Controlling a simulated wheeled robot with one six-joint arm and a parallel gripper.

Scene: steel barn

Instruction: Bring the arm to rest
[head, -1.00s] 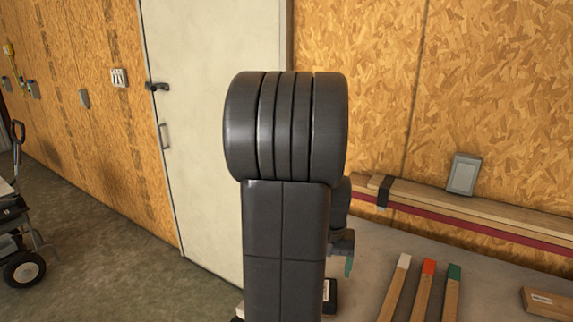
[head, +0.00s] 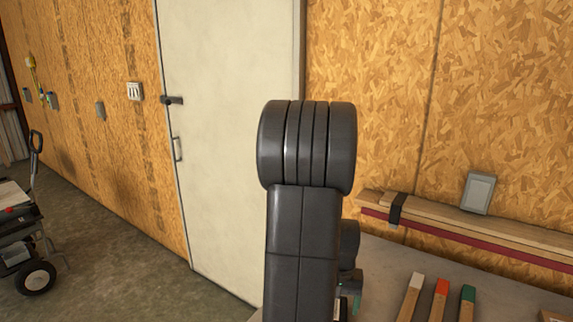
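My arm stands upright in the middle of the head view, its dark rounded elbow on top. Behind its lower part, on the right side, a small piece of my gripper (head: 351,290) shows with a teal edge. The rest of the gripper is hidden behind the arm link, so its fingers cannot be made out.
A bench top (head: 385,262) lies right of the arm. On it are wooden sticks with white (head: 411,297), red (head: 439,299) and green (head: 466,302) ends. Strapped boards (head: 480,235) lie along the wall. A white door (head: 228,140) is behind; a wheeled cart (head: 22,245) stands left.

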